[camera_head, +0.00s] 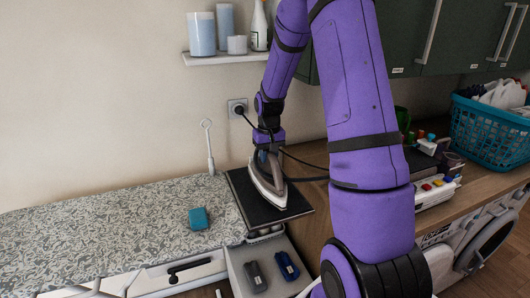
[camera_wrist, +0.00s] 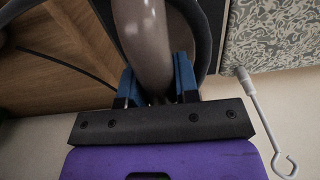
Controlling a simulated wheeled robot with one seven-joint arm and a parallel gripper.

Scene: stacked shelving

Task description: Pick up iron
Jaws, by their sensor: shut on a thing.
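The iron (camera_head: 268,182), grey with a pale soleplate, stands tilted on a dark flat pad (camera_head: 250,208) on the counter. My gripper (camera_head: 268,145) comes from above and is at the iron's upper part. In the wrist view my gripper's blue fingers (camera_wrist: 157,85) close on both sides of the iron's grey handle (camera_wrist: 143,40). The iron seems to touch the pad or be just above it; I cannot tell which. Part of the iron is hidden by the gripper.
A patterned ironing surface (camera_head: 110,225) lies left, with a teal block (camera_head: 198,218). A white hook (camera_head: 209,145) stands beside the pad; the wall socket (camera_head: 238,107) holds a plug with a dark cord. An open drawer (camera_head: 239,270) is below. A blue basket (camera_head: 485,130) stands right.

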